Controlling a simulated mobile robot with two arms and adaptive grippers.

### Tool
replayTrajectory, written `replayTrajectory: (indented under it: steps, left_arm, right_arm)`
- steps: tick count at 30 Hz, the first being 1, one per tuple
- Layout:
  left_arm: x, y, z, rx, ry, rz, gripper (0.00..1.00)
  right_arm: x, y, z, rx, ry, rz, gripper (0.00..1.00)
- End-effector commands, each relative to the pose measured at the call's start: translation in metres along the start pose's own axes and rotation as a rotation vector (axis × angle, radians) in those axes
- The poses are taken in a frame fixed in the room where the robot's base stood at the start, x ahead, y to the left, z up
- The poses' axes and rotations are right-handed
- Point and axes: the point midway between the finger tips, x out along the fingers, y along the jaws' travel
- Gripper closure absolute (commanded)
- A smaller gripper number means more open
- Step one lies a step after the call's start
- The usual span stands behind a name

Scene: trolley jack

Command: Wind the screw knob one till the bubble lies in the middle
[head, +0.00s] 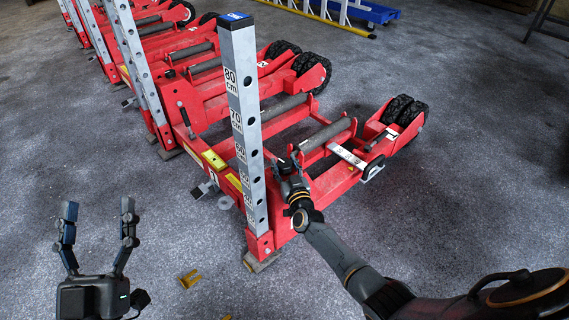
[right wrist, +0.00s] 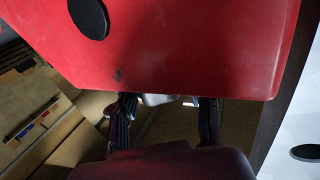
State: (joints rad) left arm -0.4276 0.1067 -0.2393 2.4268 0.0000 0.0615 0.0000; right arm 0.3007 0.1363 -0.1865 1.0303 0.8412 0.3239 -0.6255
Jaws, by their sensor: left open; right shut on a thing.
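The red trolley jack (head: 325,182) stands on the floor with an upright metal scale post (head: 246,125) at its front. A yellow piece (head: 213,159), perhaps the level, sits on its red beam; I cannot make out a bubble. My right gripper (head: 286,167) is just right of the post, shut on what seems to be a screw knob. In the right wrist view a small pale part (right wrist: 156,99) shows between its fingers, mostly hidden by a red body. My left gripper (head: 97,222) is open and empty.
Several similar red jacks (head: 165,45) stand in a row behind. A white bar (head: 347,157) lies across the jack, right of my right gripper. Small yellow pieces (head: 190,279) lie on the floor in front.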

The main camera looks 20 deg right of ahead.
Motion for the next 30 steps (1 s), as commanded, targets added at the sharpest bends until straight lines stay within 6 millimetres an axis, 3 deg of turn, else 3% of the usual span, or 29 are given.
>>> replayTrajectory:
  steps: [4,5,8,20,26,30]
  left_arm:
    - [0.0,0.0,0.0,0.0,0.002,0.0,0.31]
    - [0.0,0.0,0.0,0.0,0.002,0.0,0.31]
    - [0.0,0.0,0.0,0.0,0.002,0.0,0.31]
    - [0.0,0.0,-0.001,0.0,0.005,0.0,0.31]
    - [0.0,0.0,-0.001,0.0,0.004,0.0,0.31]
    - [0.0,0.0,-0.001,0.0,0.004,0.0,0.31]
  right_arm:
    - [0.002,0.002,-0.004,0.0,0.008,0.004,0.83]
    - [0.002,0.002,-0.004,0.0,0.008,0.004,0.48]
    - [0.002,0.002,-0.003,0.0,0.007,0.003,0.28]
    - [-0.003,0.0,0.0,0.001,0.0,-0.001,0.28]
    - [-0.027,0.0,0.001,0.003,0.0,-0.001,0.28]
    - [-0.055,0.0,0.001,0.003,0.0,0.0,0.28]
